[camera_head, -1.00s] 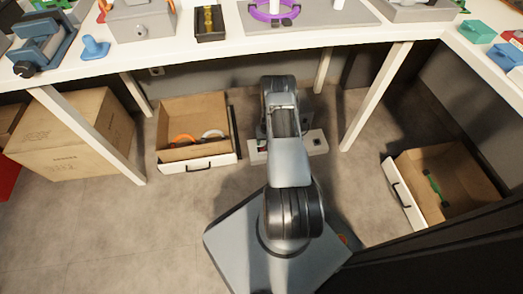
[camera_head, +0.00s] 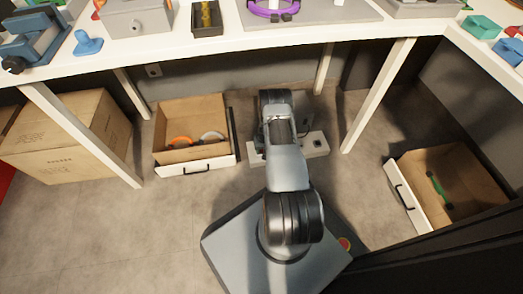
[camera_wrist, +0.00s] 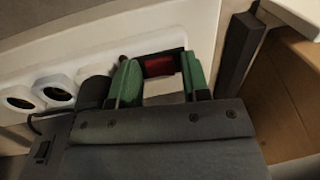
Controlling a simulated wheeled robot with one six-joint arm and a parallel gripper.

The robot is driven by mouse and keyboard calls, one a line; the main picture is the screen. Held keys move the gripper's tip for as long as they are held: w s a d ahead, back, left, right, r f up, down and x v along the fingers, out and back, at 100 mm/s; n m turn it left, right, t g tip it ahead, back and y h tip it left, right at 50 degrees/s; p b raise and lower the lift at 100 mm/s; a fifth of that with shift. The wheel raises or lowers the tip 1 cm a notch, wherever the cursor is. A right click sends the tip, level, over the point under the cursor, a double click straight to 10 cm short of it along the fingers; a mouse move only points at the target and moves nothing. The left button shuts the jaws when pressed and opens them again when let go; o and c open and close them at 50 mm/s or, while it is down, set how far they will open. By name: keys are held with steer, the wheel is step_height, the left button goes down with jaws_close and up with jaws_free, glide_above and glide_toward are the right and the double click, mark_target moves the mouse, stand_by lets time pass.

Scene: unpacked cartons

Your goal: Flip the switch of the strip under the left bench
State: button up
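The white power strip (camera_head: 316,145) lies on the floor under the left bench, partly hidden behind my arm in the head view. In the wrist view the strip (camera_wrist: 130,35) runs diagonally, with round sockets at left and a black plug (camera_wrist: 93,92) in one of them. Its red switch (camera_wrist: 159,66) sits in a dark frame. My gripper (camera_wrist: 160,80) has two green fingertips, spread apart with the red switch showing between them. Nothing is held. Whether a fingertip touches the strip I cannot tell. In the head view my gripper is mostly hidden by my arm.
An open carton drawer (camera_head: 209,166) with orange and white rings stands just left of the strip. A large closed carton (camera_head: 65,150) is farther left. White bench legs (camera_head: 378,95) flank the space. Another open box (camera_head: 405,197) is at right. Floor in front is clear.

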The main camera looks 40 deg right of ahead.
steer(key=c, duration=0.7)
steer(key=shift+o, duration=0.2)
steer(key=shift+w+a+g+h, duration=0.1)
steer(key=shift+a+g+h, duration=0.15)
steer(key=shift+h, duration=0.35)
steer(key=shift+a+g+h, duration=0.15)
steer(key=shift+g+h, duration=0.2)
steer(key=shift+h, duration=0.25)
steer(key=o, duration=0.7)
steer(key=shift+w+a, duration=0.1)
steer(key=shift+c, duration=0.2)
steer(key=shift+o, duration=1.3)
step_height(320, 180, up, 14)
steer(key=a+p, duration=0.1)
steer(key=p, duration=0.5)
steer(key=shift+w+a+f, duration=0.15)
steer(key=shift+w+a, duration=0.05)
steer(key=shift+w, duration=0.15)
